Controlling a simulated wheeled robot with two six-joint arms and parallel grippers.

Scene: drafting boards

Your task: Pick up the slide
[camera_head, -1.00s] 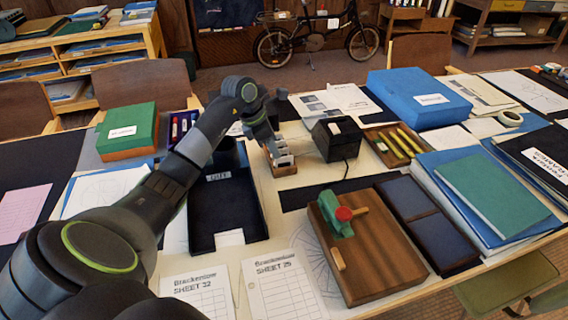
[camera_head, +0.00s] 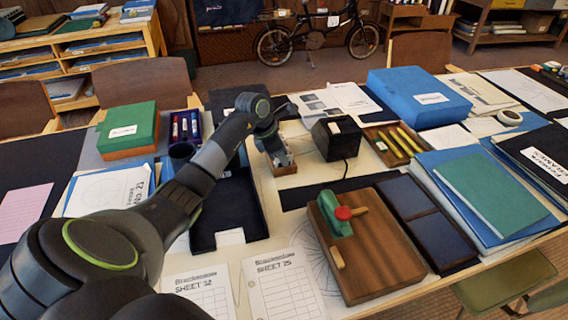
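Whether the fingers are open or shut on something does not show. A black box-shaped viewer (camera_head: 337,138) with a cord stands just right of the gripper. My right gripper is not in view.
A black tray (camera_head: 256,226) lies under my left forearm. A wooden box (camera_head: 375,250) with a green and red tool on it stands in front. A pencil tray (camera_head: 374,138) and a blue box (camera_head: 418,96) are at the right. A green box (camera_head: 128,128) is at the left.

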